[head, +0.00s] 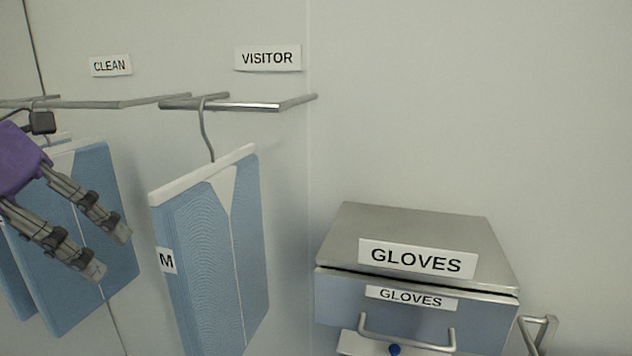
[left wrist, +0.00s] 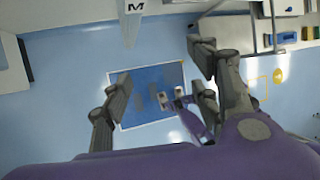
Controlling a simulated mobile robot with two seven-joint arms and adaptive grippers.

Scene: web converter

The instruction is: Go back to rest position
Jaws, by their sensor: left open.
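My left gripper (head: 113,251) is at the left edge of the head view, its purple body cut off by the frame. Its two grey fingers are apart with nothing between them. It is in front of the blue garments under the CLEAN sign. In the left wrist view the open fingers (left wrist: 160,88) also show, with blue floor and a darker blue mat (left wrist: 138,110) beyond them. My right gripper is not in the head view.
A blue garment (head: 245,255) marked M hangs from a rail (head: 245,106) under the VISITOR sign (head: 267,58). More garments (head: 85,230) hang at left under the CLEAN sign (head: 110,65). A metal GLOVES box (head: 430,230) with a handle stands at right. The upper right wall is bare.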

